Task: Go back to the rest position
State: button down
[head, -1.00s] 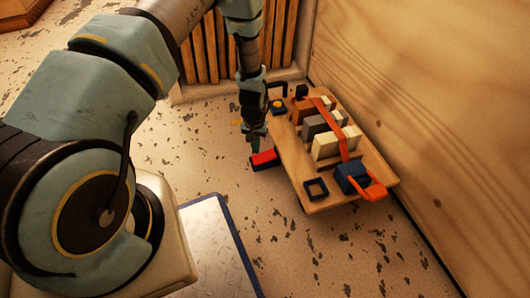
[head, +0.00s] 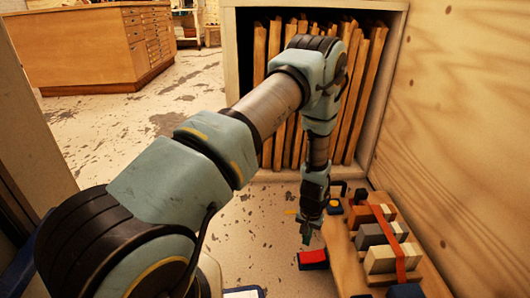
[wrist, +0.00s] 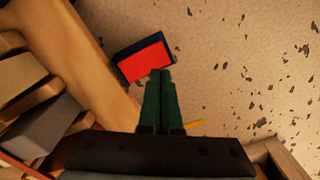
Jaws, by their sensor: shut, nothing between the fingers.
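My gripper (head: 307,236) hangs pointing down at the end of my arm, just above and beside a red-topped dark block (head: 312,258) on the floor. In the wrist view its green fingers (wrist: 160,85) are together with nothing between them. The red-topped block (wrist: 145,60) lies just past the fingertips there, beside the edge of a wooden board. I cannot tell whether the fingertips touch it.
The wooden board (head: 338,262) with several grey, cream and brown blocks and an orange strap (head: 397,250) stands right of the gripper. A rack of wooden slats (head: 259,75) is behind. A plywood wall (head: 470,110) closes the right. Speckled floor (head: 105,140) is open at left.

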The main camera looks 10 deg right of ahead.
jog(key=w+a+r+n, duration=0.25)
jog(key=a+r, duration=0.45)
jog(key=r, duration=0.4)
jog(key=w+a+r+n, duration=0.1)
jog(key=w+a+r, duration=0.2)
jog(key=a+r, duration=0.65)
jog(key=s+a+r+n+t, duration=0.1)
jog(key=s+a+r, duration=0.4)
jog(key=a+r, duration=0.25)
jog(key=s+a+r+n+t, duration=0.1)
jog(key=s+a+r+n, duration=0.1)
jog(key=s+a+r, duration=0.55)
jog(key=w+d+r+p, duration=0.1)
jog(key=w+r+p, duration=0.2)
jog(key=r+p, duration=3.5)
jog(key=shift+d+r, duration=0.15)
jog(key=shift+r, duration=0.5)
